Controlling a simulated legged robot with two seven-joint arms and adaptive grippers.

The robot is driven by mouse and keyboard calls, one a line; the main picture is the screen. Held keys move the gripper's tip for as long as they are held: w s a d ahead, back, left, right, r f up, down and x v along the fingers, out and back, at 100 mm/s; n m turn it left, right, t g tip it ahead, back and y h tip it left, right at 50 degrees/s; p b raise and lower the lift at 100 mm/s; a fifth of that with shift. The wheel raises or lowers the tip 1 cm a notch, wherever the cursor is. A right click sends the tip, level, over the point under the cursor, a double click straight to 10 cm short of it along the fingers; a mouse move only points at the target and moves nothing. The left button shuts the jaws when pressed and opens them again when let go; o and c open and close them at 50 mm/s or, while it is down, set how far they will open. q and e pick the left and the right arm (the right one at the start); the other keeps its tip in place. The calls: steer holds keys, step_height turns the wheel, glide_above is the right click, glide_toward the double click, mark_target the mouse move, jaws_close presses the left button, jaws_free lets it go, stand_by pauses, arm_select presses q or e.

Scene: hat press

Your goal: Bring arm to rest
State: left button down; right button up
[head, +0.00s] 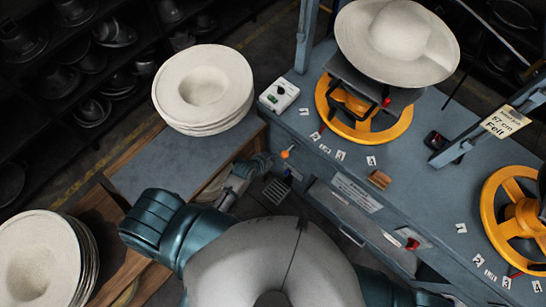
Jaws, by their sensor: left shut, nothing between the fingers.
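My left gripper (257,167) is small and partly hidden in the view, beyond my teal arm and beside the gap between the side table and the blue-grey press bench. It looks shut and holds nothing. A wide-brimmed cream hat (397,35) sits at the top of the press, above a yellow handwheel (372,128). A stack of cream hats (205,88) stands on the grey-topped side table (150,172), apart from the gripper. My right gripper is out of view; only a bit of that arm shows at the bottom.
Another hat stack (35,262) stands at lower left. The press bench (415,165) fills the right, with a white control box (279,95), a second yellow wheel (497,207) and a tagged upright post. Dark shelves of hat forms (75,60) stand at upper left.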

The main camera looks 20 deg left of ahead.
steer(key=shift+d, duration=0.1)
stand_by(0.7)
arm_select(q)
steer(key=s+a+f+g+y+b, duration=0.1)
steer(key=s+f, duration=0.4)
steer(key=f, duration=0.3)
steer(key=s+a+f+n+g+b, duration=0.1)
steer(key=s+a+f+g, duration=0.1)
steer(key=s+f, duration=0.55)
steer(key=s+a+f+g+y+b, duration=0.1)
steer(key=s+f, duration=0.3)
steer(key=f, duration=0.5)
steer(key=s+a+f+g, duration=0.1)
steer(key=s+f, duration=0.3)
steer(key=s, duration=0.3)
steer(key=s+a+f+g+b, duration=0.1)
steer(key=s+f, duration=0.3)
steer(key=s, duration=0.3)
steer(key=s+a+f+g+y, duration=0.1)
steer(key=s+f, duration=0.3)
steer(key=s, duration=0.4)
steer(key=shift+a+n, duration=0.25)
steer(key=shift+n, duration=0.05)
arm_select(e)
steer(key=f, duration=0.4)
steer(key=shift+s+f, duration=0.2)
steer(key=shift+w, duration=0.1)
